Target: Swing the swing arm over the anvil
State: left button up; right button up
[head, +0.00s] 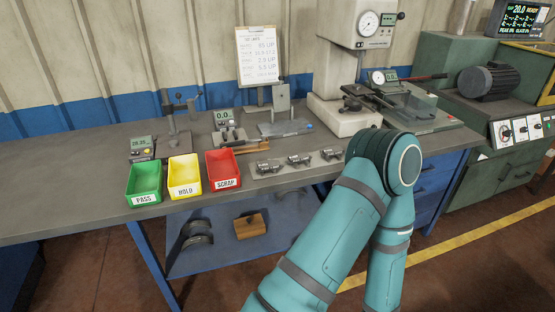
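A gauge stand (177,140) with an upright post and a dark crosspiece at its top (180,106) stands at the back left of the bench, beside a small readout (141,143). A tall pale press-like tester (345,55) with a dial stands at the back right; a dark round platform (352,104) sits low on its front. I cannot tell for sure which part is the swing arm and which the anvil. One teal arm of mine fills the lower right, bent at its elbow in front of the bench. Neither gripper is in view.
Green (144,183), yellow (184,176) and red (223,170) bins line the bench front. Several metal parts (299,161) lie to their right. A fixture with a dial (400,95) stands right of the tester. The bench's left end is clear.

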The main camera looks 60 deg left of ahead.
aim_at(184, 107)
jog(key=u, duration=1.6)
jog(key=i+l+u, duration=0.25)
jog(key=i, duration=0.15)
jog(key=i+l+u, duration=0.15)
jog(key=i+u, duration=0.15)
jog(key=i+l, duration=0.35)
jog(key=i, duration=0.1)
